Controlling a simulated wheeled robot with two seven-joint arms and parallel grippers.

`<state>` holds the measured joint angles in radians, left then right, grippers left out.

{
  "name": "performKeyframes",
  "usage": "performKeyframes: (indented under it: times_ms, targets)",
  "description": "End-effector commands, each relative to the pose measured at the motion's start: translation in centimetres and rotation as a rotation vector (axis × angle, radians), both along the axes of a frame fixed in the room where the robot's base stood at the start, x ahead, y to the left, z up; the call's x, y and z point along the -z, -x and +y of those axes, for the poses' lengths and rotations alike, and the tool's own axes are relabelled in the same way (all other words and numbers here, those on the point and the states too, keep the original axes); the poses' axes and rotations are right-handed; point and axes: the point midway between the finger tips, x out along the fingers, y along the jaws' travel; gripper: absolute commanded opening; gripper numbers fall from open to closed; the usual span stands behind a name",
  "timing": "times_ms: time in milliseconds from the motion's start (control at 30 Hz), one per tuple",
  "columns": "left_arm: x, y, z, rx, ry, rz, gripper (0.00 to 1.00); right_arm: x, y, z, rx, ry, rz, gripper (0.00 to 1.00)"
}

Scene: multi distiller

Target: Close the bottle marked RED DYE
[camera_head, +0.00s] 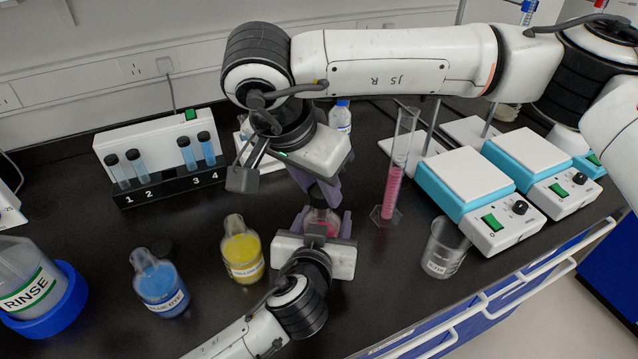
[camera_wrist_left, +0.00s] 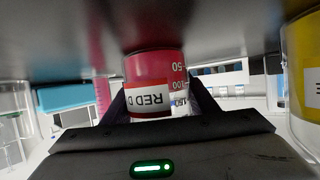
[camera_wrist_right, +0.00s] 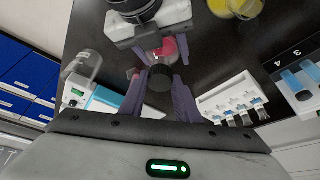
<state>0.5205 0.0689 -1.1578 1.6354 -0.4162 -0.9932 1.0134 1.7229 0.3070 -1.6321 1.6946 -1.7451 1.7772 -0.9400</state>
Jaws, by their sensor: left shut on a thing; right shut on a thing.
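The RED DYE bottle (camera_wrist_left: 155,85) shows its red liquid and red-and-white label in the left wrist view. In the head view it is mostly hidden, with pink-red glass (camera_head: 322,217) between the grippers. My left gripper (camera_head: 322,224) is shut around it from the front. My right gripper (camera_head: 322,192) points down from above. In the right wrist view its fingers are shut on a dark round cap (camera_wrist_right: 159,78), with the red bottle just beyond. I cannot tell whether cap and bottle touch.
A pink-filled cylinder (camera_head: 393,185) and a beaker (camera_head: 443,250) stand close on the right.

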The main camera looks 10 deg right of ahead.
Motion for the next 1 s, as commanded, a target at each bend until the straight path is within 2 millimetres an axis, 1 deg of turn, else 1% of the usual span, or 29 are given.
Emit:
performKeyframes:
  times_ms: [533, 567, 667, 767, 867, 900, 967, 1000]
  targets:
    - [0.0, 0.0, 0.0, 0.000, 0.000, 0.000, 0.13, 1.1, 0.0, 0.0, -0.001, 0.000, 0.000, 0.09]
    - [0.0, 0.0, 0.0, 0.000, 0.000, 0.000, 0.00, 1.1, 0.0, 0.0, -0.001, 0.000, 0.000, 0.09]
    - [0.0, 0.0, 0.0, 0.000, 0.000, 0.000, 0.00, 1.1, -0.1, 0.0, 0.030, 0.000, 0.001, 0.09]
    - [0.0, 0.0, 0.0, 0.000, 0.000, 0.000, 0.00, 1.2, -0.2, 0.2, 0.179, -0.002, 0.003, 0.09]
    - [0.0, 0.0, 0.0, 0.000, 0.000, 0.000, 0.00, 1.2, -0.5, 0.3, 0.462, 0.000, 0.003, 0.09]
    - [0.0, 0.0, 0.0, 0.000, 0.000, 0.000, 0.00, 1.2, -0.6, 0.3, 0.592, 0.000, 0.003, 0.09]
    - [0.0, 0.0, 0.0, 0.000, 0.000, 0.000, 0.00, 1.2, -0.7, 0.3, 0.784, 0.001, 0.004, 0.09]
    - [0.0, 0.0, 0.0, 0.000, 0.000, 0.000, 0.00, 1.2, -0.8, 0.3, 0.916, 0.000, 0.005, 0.09]
